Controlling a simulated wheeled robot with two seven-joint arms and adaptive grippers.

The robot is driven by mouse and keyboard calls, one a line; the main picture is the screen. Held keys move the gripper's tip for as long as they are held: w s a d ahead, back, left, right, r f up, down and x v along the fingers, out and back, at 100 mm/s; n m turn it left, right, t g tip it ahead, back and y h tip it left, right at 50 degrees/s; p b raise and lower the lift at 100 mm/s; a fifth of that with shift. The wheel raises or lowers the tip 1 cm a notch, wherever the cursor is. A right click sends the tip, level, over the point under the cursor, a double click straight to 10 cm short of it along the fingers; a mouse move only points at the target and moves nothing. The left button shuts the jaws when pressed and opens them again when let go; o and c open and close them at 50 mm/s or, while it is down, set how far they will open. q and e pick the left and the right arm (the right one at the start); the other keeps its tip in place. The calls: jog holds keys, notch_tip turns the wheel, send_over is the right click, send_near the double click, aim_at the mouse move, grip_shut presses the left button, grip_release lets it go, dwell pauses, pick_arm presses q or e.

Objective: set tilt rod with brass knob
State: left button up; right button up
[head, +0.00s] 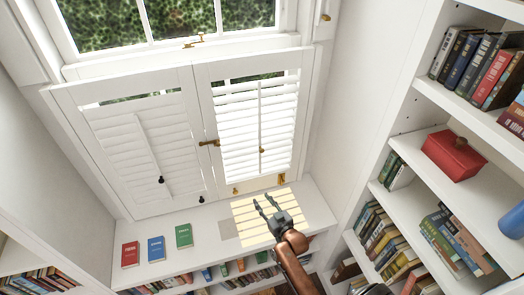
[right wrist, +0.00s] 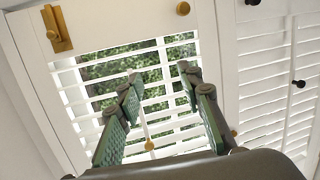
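The brass knob (head: 262,150) is on the thin white tilt rod (head: 260,110) of the right shutter panel (head: 303,110). In the right wrist view the knob (right wrist: 149,145) appears between my finger pads, low in the picture. That panel's slats are tilted open, with greenery and light showing through. My right gripper (head: 266,205) is open and empty, below the knob in the head view and apart from it. Its two fingers (right wrist: 158,75) are spread in the right wrist view. My left gripper is not in view.
The left panel has black knobs (head: 161,180) (head: 201,199). A brass handle (head: 209,142), a small brass knob (head: 235,190) and a brass latch (head: 281,179) are on the right panel's frame. Red (head: 130,254), blue (head: 156,248) and green (head: 184,235) books lie on the sill. Bookshelves stand right.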

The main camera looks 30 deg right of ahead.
jog(key=w+d+r+m+t+h, duration=0.1)
jog(key=w+d+r+t+h, duration=0.25)
jog(key=r, duration=0.65)
jog(key=m+t, duration=0.2)
send_near(262, 152)
jog(key=w, duration=0.3)
jog(key=shift+h, duration=0.65)
jog(key=x, duration=0.3)
jog(key=r+p+x, duration=0.1)
jog(key=x, duration=0.3)
jog(key=shift+s+d, duration=0.15)
jog(key=shift+w+d+r, duration=0.1)
jog(key=shift+w+r, duration=0.1)
jog(key=shift+w, duration=0.2)
